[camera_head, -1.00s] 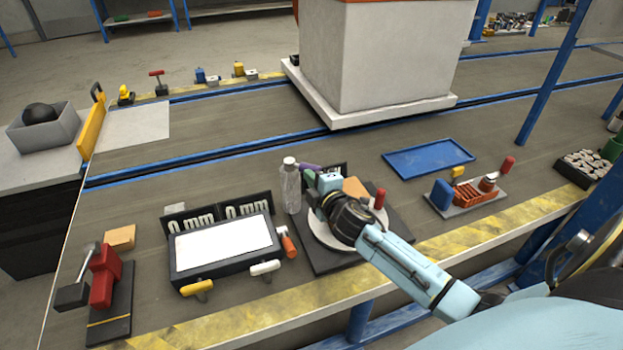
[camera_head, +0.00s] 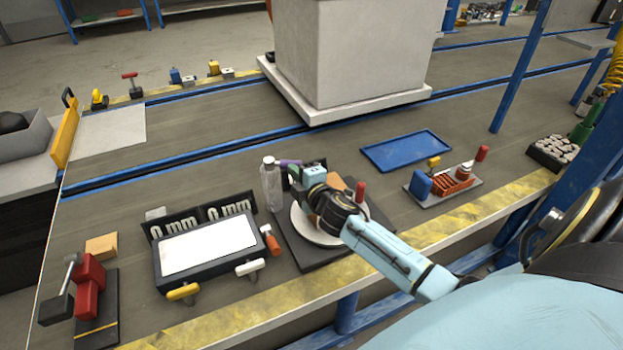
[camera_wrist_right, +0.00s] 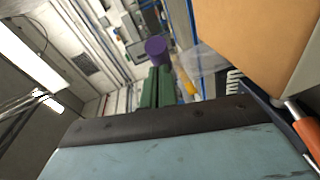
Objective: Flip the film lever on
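The wrapping unit has a round white plate (camera_head: 300,228) on a dark base (camera_head: 305,252). A clear, film-like upright cylinder (camera_head: 271,185) stands at its back left. A purple handle (camera_head: 287,162), which looks like the film lever, sticks out beside the cylinder's top. My right gripper (camera_head: 296,173) is over the plate, close to the purple handle. In the right wrist view the purple handle (camera_wrist_right: 156,48) shows just beyond the green fingertips (camera_wrist_right: 157,75). The fingers look close together with nothing between them. Whether they touch the handle is unclear. My left gripper is out of view.
A tan box (camera_head: 337,182) and a red handle (camera_head: 360,190) are close beside my right gripper. A screen panel (camera_head: 208,245) with yellow and white levers stands left. A blue tray (camera_head: 407,150) and a small red-and-blue fixture (camera_head: 445,185) are right.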

